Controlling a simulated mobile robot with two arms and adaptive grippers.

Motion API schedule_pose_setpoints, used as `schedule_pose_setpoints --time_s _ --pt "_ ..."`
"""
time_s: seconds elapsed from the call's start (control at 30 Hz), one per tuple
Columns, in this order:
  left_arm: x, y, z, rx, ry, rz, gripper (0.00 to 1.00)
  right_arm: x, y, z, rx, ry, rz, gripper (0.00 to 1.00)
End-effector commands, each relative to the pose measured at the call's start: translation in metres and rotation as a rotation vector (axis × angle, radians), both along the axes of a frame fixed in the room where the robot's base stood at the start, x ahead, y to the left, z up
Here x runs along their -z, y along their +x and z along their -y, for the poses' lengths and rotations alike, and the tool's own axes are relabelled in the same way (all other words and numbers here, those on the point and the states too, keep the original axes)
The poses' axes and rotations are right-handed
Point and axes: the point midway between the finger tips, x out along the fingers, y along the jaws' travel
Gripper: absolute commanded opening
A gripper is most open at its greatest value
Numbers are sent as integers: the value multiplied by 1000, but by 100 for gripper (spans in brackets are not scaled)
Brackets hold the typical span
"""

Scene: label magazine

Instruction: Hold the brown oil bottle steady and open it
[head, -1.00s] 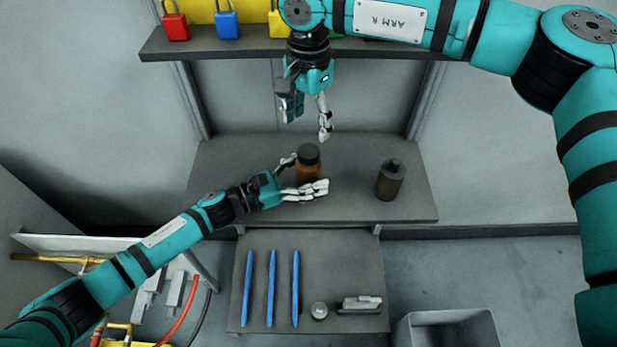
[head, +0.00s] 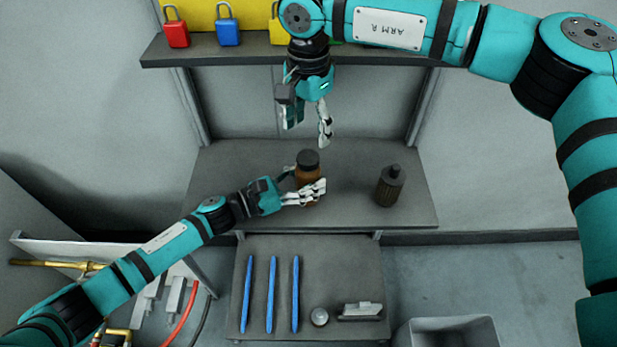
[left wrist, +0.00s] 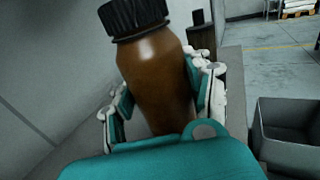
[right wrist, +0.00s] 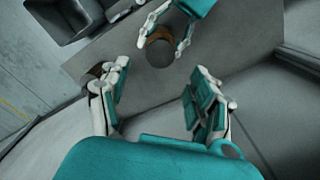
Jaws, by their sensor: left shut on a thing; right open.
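The brown oil bottle (head: 308,178) stands upright on the grey shelf with its black cap (head: 308,157) on. My left gripper (head: 305,190) is shut around the bottle's body from the left. In the left wrist view the bottle (left wrist: 158,80) sits between both fingers, with the ribbed black cap (left wrist: 133,14) above them. My right gripper (head: 308,132) is open and empty, pointing down above the cap and apart from it. In the right wrist view the open fingers (right wrist: 160,105) frame empty space, and the bottle's cap (right wrist: 160,52) shows beyond them.
A dark ribbed bottle or canister (head: 390,186) stands to the right on the same shelf (head: 240,165). A lower table (head: 335,270) holds blue sticks (head: 271,294). A grey bin (head: 445,330) stands at the lower right.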

Motion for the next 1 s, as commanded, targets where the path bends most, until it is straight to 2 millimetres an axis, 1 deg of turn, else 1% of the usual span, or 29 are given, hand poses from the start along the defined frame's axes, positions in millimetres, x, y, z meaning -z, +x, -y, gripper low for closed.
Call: schedule_pose_setpoints --time_s 0.07,0.17,0.27,1.0 --pt "0 0 0 0 0 0 0 0 0 -1 30 1 -1 63" --pt "0 0 0 0 1 0 0 0 -1 -2 125 3 -1 63" --pt "0 0 0 0 1 0 0 0 -3 -4 289 4 -1 63" --pt "0 0 0 0 1 0 0 -3 -11 -20 1880 24 -25 63"
